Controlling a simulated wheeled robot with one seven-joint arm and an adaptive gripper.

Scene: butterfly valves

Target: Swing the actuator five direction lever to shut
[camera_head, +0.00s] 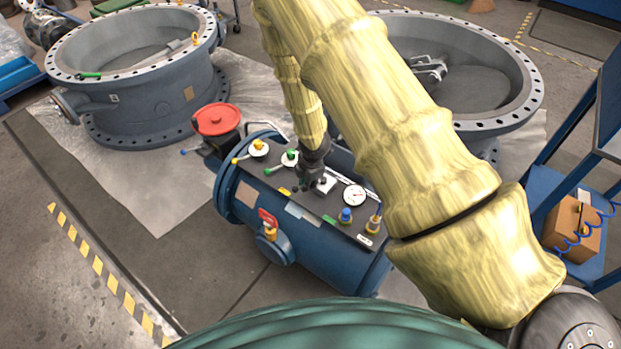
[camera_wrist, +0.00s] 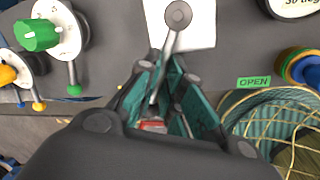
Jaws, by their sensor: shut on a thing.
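The direction lever (camera_wrist: 168,48) is a thin grey rod in the wrist view. It runs from a round pivot on a white plate (camera_wrist: 200,28) down and slightly left to a red end (camera_wrist: 152,125) between my gripper's teal fingers. My gripper (camera_wrist: 160,105) is shut on the lever. A green OPEN label (camera_wrist: 254,82) lies to the right of the lever; I cannot read a shut label. In the head view my gripper (camera_head: 314,176) is low over the actuator's dark panel (camera_head: 305,205), and it partly hides the lever and the plate (camera_head: 326,184).
Green-handled (camera_wrist: 40,36) and yellow-handled valves stand left of the lever. A gauge (camera_head: 354,195) and a blue knob (camera_head: 346,215) are to the right. A red handwheel (camera_head: 216,119) is at the actuator's left end. Large flanged valve bodies (camera_head: 140,75) stand behind.

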